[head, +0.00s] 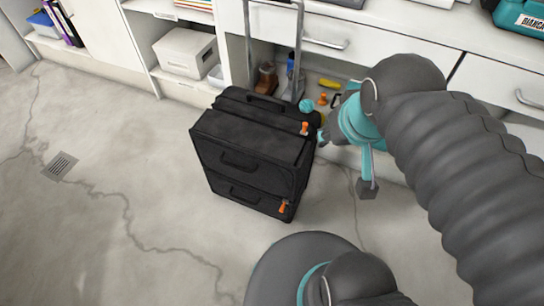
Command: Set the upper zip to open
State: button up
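A black suitcase (250,152) stands upright on the floor, its metal pull handle raised behind it. The upper zip's orange pull (304,128) is at the right end of the case's top edge. A second orange pull (283,207) is low at the front right corner.
White shelving and drawers run behind the case. A lower shelf holds a white box (186,52). Small items, including a brown-based bottle (267,78) and a yellow object (329,83), lie behind the case. The floor (120,190) to the left is clear, with a drain grate (61,165).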

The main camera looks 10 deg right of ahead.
aim_at(303, 131)
jog(key=z, duration=1.05)
jog(key=k, duration=0.65)
jog(key=u, duration=1.15)
jog(key=i, duration=0.5)
jog(key=u, duration=0.05)
